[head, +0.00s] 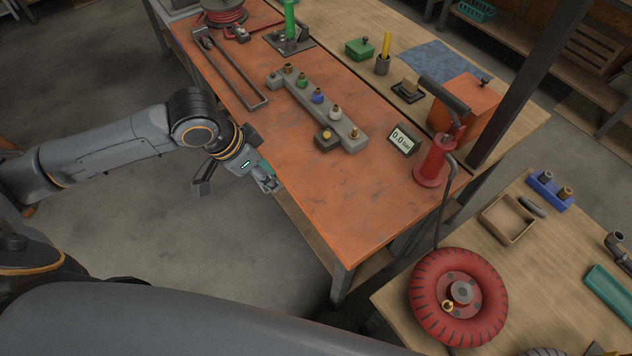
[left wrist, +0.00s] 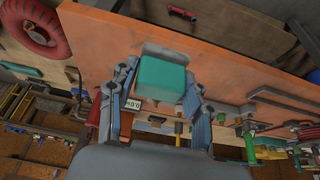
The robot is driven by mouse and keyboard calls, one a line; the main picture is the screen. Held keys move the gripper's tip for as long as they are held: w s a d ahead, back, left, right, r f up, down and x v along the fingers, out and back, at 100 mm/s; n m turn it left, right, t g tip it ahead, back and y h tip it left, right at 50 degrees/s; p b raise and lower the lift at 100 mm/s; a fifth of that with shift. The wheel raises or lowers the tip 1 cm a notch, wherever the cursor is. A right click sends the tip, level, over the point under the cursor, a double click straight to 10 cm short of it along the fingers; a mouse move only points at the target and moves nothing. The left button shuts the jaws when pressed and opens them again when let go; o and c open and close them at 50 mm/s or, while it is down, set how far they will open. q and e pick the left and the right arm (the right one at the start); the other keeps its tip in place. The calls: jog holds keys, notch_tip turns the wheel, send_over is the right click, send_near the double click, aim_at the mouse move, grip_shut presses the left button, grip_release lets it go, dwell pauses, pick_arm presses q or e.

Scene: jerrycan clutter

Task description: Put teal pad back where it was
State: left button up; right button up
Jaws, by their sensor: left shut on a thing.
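The teal pad (left wrist: 160,78) is a block between the two fingers of my left gripper (left wrist: 163,92) in the left wrist view. The fingers are shut on its sides. In the head view my left gripper (head: 268,180) is at the left edge of the orange-topped workbench (head: 330,195), and a small teal part of the pad (head: 266,168) shows beside it. The rest of the pad is hidden by the gripper there. My right gripper is not in view.
A grey block with several colored fittings (head: 318,105), a gauge reading 0.0 (head: 402,140) and a red pump (head: 433,163) stand on the bench. A red wheel (head: 425,290) and a wooden tray (head: 507,220) are on the right table. The bench's near surface is clear.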

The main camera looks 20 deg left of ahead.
pick_arm(q)
jog(key=p, duration=0.1)
send_near(321, 185)
jog(key=shift+w+d+f, duration=0.4)
jog(key=shift+w+f, duration=0.1)
jog(key=shift+w, duration=0.15)
jog(key=shift+w+d+f, duration=0.1)
jog(key=shift+w+f, duration=0.05)
jog(key=shift+f, duration=0.1)
jog(key=x, duration=0.3)
jog(key=shift+s+f, duration=0.15)
jog(key=shift+s, duration=0.15)
jog(key=shift+f, duration=0.35)
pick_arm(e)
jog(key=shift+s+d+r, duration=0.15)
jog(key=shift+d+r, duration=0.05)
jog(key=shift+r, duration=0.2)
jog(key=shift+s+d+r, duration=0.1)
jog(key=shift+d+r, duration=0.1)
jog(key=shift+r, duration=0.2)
pick_arm(q)
jog(key=shift+f, duration=0.1)
jog(key=o, duration=1.4)
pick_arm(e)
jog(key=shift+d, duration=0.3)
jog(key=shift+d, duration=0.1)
